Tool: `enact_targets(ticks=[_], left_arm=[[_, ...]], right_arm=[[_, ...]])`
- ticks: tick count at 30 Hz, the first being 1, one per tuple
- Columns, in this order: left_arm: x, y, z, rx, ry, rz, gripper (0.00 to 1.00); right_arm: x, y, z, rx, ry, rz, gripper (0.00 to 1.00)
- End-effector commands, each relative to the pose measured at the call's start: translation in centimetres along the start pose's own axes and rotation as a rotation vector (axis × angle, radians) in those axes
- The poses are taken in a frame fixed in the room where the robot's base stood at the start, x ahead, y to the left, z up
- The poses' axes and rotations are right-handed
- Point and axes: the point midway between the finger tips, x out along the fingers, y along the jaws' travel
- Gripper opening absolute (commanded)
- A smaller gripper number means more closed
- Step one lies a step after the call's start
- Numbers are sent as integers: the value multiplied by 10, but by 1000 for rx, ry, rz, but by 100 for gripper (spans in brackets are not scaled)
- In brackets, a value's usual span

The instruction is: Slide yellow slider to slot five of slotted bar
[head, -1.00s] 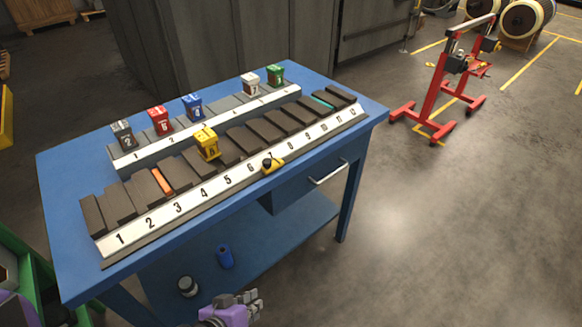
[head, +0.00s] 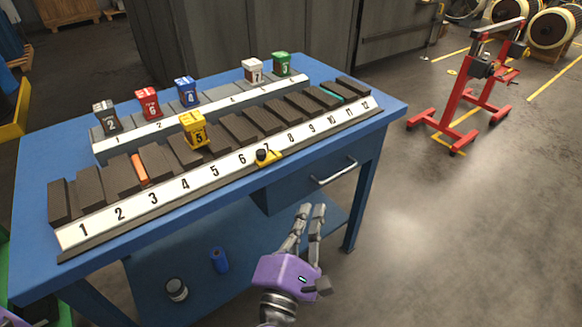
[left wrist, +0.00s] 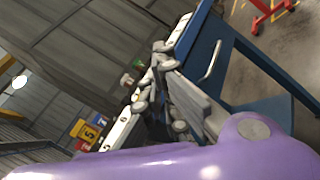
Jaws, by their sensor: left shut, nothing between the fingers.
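The yellow slider (head: 267,156), with a black knob, sits on the front edge of the slotted bar (head: 135,208) at the number 7. The bar's white strip is numbered 1 to 12 from left to right, and the 5 is two numbers left of the slider. My left gripper (head: 312,210) is purple with grey fingers; it is shut and empty in front of the table, below and right of the slider. Its fingers also show in the left wrist view (left wrist: 158,75), where I cannot make out the slider. My right gripper is not in view.
Dark slabs stand behind the strip, with a yellow block (head: 194,130) marked 5 among them. A rear rack (head: 150,140) holds several colored numbered blocks. The blue table (head: 40,155) has a drawer handle (head: 337,172) near my gripper. A red stand (head: 470,90) is at right.

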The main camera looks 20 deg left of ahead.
Motion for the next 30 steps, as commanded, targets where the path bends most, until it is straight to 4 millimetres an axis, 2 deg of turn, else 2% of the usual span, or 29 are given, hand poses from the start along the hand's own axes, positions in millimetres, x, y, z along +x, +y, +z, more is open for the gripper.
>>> enact_targets(ticks=[1,3,6,9,12,15,18,23,30], left_arm=[[14,11,5,-275,1,78,0],[29,28,8,-673,3,170,0],[43,42,4,-1209,3,276,0],[51,42,-2,-1662,10,355,0],[56,36,-6,-2000,24,413,0],[59,29,-8,-2211,38,452,0],[61,26,-9,-2308,46,471,0],[75,28,-12,-2326,44,472,0],[120,34,-28,-2320,43,470,0]], right_arm=[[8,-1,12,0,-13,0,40],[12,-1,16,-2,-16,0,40],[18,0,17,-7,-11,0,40],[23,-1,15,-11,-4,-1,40],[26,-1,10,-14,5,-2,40],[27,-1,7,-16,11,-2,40],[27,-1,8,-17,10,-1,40],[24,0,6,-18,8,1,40],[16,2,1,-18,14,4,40]])
